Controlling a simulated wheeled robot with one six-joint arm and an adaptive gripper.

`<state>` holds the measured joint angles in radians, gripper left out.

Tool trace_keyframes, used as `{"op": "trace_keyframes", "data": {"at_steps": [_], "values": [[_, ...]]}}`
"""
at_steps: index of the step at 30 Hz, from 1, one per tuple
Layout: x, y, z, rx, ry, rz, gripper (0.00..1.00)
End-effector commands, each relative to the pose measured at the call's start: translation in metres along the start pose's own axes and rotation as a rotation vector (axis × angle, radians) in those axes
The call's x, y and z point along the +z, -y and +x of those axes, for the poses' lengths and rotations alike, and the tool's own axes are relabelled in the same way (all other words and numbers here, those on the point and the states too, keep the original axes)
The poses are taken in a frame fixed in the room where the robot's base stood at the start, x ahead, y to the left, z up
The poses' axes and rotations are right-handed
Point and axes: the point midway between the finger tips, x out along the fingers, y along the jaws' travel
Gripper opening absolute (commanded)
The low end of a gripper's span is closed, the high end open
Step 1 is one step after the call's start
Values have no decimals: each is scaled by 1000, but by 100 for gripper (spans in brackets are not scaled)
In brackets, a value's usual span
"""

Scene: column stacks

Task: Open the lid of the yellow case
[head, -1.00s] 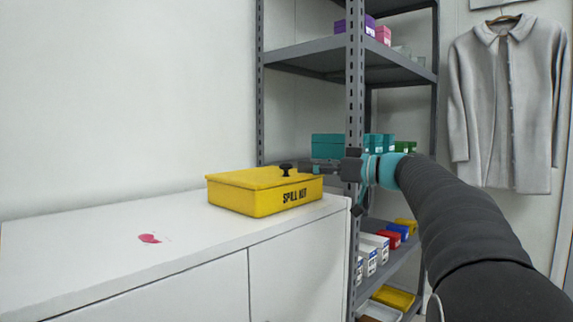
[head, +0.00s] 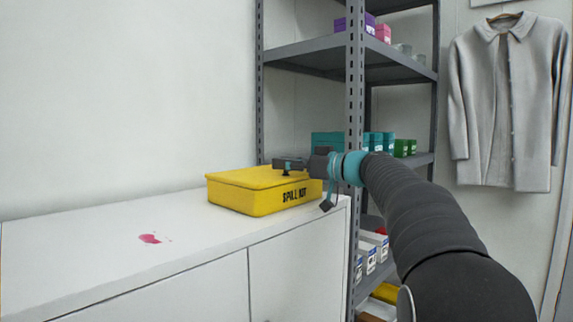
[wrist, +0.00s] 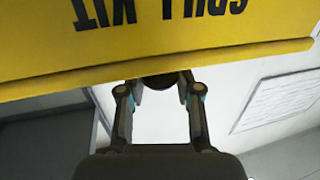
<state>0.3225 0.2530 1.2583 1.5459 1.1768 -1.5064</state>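The yellow case (head: 245,200) stands on the white cabinet and its lid looks closed. Its front is marked SPILL KIT; that lettering shows upside down in the wrist view, where the case (wrist: 200,45) fills the top. My gripper (head: 288,163) is at the lid's black knob (head: 284,172), which it partly hides in the head view. In the wrist view the knob (wrist: 158,83) is between my two fingertips (wrist: 159,92). The fingers are spread and close beside the knob; a firm grip on it is not visible.
The white cabinet top (head: 100,248) is clear to the left except for a pink stain (head: 150,238). A grey shelf rack (head: 354,100) with several boxes stands close behind and right of the case. A grey coat (head: 507,105) hangs on the wall at the right.

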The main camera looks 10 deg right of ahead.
Motion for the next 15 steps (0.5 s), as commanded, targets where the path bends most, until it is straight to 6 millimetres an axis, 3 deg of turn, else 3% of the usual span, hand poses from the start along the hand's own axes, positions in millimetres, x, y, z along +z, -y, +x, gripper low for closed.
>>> {"op": "trace_keyframes", "data": {"at_steps": [1,3,15], "values": [[0,0,0,1,0,0,12],[0,0,0,1,0,0,0],[-8,-1,1,1,46,9,0]]}}
